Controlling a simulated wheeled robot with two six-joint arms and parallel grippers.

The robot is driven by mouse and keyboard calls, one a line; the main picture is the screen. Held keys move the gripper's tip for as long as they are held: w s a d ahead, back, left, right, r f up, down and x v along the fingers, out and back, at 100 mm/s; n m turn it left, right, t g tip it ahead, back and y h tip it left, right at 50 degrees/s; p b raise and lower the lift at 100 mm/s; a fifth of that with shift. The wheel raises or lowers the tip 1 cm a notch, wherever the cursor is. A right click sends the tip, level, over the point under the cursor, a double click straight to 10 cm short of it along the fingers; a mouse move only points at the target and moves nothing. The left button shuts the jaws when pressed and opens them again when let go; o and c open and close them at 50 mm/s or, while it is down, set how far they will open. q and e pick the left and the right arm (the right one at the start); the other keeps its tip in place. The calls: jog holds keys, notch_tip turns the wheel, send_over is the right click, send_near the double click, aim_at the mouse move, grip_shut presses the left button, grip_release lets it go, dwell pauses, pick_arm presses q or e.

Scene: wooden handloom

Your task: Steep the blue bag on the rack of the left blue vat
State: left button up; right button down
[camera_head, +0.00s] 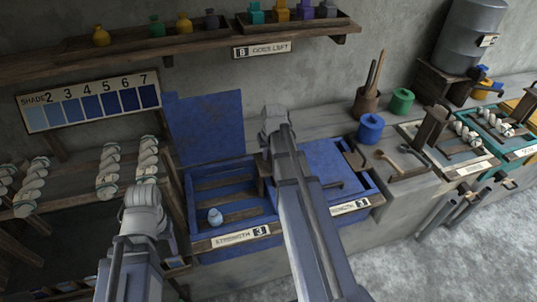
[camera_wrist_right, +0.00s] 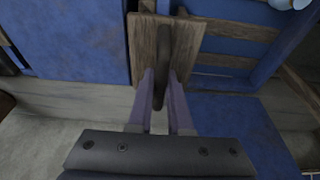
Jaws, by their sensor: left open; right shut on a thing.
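The left blue vat (camera_head: 205,245) has a slatted wooden rack (camera_head: 238,196) in its top. A small pale blue bag (camera_head: 215,216) sits on the rack; its edge also shows at the top right of the right wrist view (camera_wrist_right: 290,3). My right gripper (camera_wrist_right: 160,88) is shut on a dark upright handle (camera_wrist_right: 163,62) against a wooden block beside the rack. In the head view my right arm hides the gripper and much of the block. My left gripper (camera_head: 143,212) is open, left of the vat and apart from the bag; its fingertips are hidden.
A second blue vat (camera_head: 372,192) adjoins on the right, partly behind my right arm. White twisted skeins (camera_head: 108,180) hang at the left. A bottle shelf (camera_head: 130,52) runs above. A blue pot (camera_head: 370,127) and a tool holder (camera_head: 366,102) stand right of the vats.

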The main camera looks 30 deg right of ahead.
notch_tip(320, 180, up, 8)
jog(key=p, duration=0.6)
jog(key=shift+f+p, duration=0.25)
jog(key=shift+p, duration=0.1)
jog(key=shift+w+d+f, duration=0.1)
jog(key=shift+f, duration=0.05)
grip_release()
notch_tip(320, 180, up, 7)
jog(key=p, duration=0.6)
jog(key=shift+p, duration=0.4)
